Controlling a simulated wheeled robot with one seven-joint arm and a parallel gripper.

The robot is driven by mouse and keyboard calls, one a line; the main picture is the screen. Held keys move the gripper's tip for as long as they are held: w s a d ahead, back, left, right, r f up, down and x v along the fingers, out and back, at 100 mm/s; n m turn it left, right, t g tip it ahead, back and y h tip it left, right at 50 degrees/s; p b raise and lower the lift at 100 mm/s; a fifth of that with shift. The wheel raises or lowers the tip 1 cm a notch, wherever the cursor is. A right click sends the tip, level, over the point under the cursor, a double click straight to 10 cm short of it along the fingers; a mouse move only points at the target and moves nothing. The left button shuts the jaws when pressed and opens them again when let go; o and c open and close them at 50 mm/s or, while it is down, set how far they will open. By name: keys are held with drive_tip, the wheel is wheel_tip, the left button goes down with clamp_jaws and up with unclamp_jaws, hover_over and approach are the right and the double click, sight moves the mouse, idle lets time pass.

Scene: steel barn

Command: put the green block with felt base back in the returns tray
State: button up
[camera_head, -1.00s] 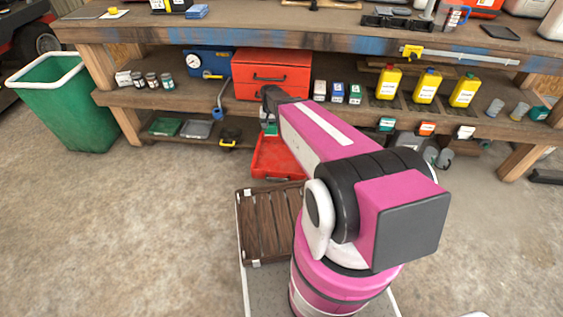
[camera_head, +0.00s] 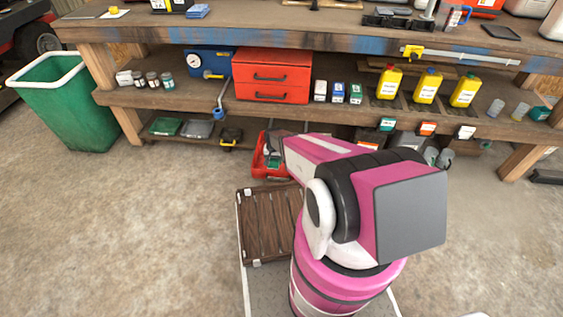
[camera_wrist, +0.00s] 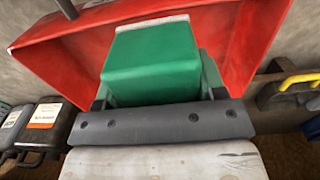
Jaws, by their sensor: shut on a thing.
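My gripper (camera_wrist: 158,92) is shut on the green block (camera_wrist: 152,60) in the wrist view. A pale strip (camera_wrist: 152,22) edges the block's far end. The red tray (camera_wrist: 262,35) surrounds the block on the far side and both sides in that view. In the head view the red tray (camera_head: 257,165) sits low in front of the bench, and my gripper (camera_head: 272,150) is at it, partly hidden by my arm. A bit of green shows inside the tray there. I cannot tell whether the block touches the tray floor.
A wooden slatted crate (camera_head: 262,225) lies nearer, left of my arm. The lower shelf carries a red drawer box (camera_head: 271,75) and yellow bottles (camera_head: 425,86). Dark bins (camera_wrist: 42,128) stand left in the wrist view. A green waste bin (camera_head: 68,105) stands far left. Floor at left is clear.

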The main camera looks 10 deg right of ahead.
drive_tip(key=w+d+f, duration=0.1)
drive_tip(key=w, duration=0.1)
drive_tip(key=w+d+f, duration=0.3)
drive_tip(key=w+d, duration=0.1)
drive_tip(key=shift+f, duration=2.35)
drive_tip(key=shift+f, duration=0.1)
drive_tip(key=o, duration=0.8)
drive_tip(key=shift+o, duration=0.2)
wheel_tip(320, 180, up, 13)
drive_tip(key=s+r+n, duration=0.1)
drive_tip(key=s+r, duration=0.9)
drive_tip(key=r, duration=0.4)
drive_tip(key=s+r+n, duration=0.2)
drive_tip(key=s+r, duration=0.9)
drive_tip(key=r, duration=0.4)
drive_tip(key=shift+r+n, duration=0.15)
drive_tip(key=shift+n, duration=0.15)
